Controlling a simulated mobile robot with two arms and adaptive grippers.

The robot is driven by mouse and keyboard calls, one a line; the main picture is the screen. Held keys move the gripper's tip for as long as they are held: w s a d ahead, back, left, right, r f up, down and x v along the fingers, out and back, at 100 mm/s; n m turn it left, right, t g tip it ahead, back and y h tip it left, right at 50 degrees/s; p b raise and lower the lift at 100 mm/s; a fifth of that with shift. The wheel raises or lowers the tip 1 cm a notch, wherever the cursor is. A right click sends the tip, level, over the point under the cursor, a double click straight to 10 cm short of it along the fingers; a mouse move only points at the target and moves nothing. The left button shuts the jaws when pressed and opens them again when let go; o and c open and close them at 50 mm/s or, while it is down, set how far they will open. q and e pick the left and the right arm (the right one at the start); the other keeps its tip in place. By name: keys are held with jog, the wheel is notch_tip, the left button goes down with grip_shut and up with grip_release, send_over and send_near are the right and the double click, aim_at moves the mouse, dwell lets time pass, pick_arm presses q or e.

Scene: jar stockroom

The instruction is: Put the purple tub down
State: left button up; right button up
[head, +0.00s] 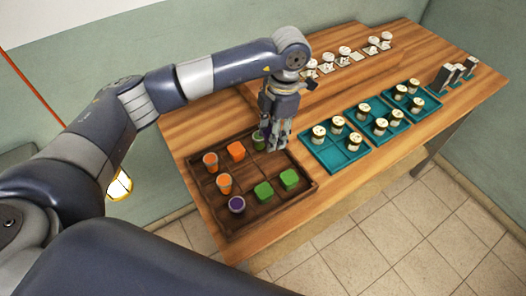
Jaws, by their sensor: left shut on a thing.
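My left gripper (278,147) points down at the right back part of the dark wooden tray (222,228). It is shut, and its fingers hide what they hold; I cannot make out a purple tub there. A round purple-topped container (237,204) stands in the tray's front left compartment, well apart from the gripper. A green jar (258,141) stands just left of the fingers; I cannot tell whether they touch it. My right gripper is not in view.
Teal trays (329,158) with white-lidded jars stand to the right. White jars (344,53) line the back. Bare wood lies right of the dark tray.

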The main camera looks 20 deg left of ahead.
pick_arm(q)
jog(key=f, duration=0.1)
jog(key=f+p, duration=0.1)
jog(key=f, duration=0.3)
jog(key=shift+s+d+p, duration=0.15)
jog(key=shift+d+p, duration=0.15)
jog(key=shift+d, duration=0.1)
jog(key=shift+f, duration=0.35)
notch_tip(320, 180, down, 4)
jog(key=shift+a+r+p, duration=0.1)
jog(key=shift+r+p, duration=0.1)
jog(key=shift+p, duration=0.4)
jog(key=shift+f, duration=0.15)
jog(key=o, duration=1.1)
jog(key=shift+c, duration=0.2)
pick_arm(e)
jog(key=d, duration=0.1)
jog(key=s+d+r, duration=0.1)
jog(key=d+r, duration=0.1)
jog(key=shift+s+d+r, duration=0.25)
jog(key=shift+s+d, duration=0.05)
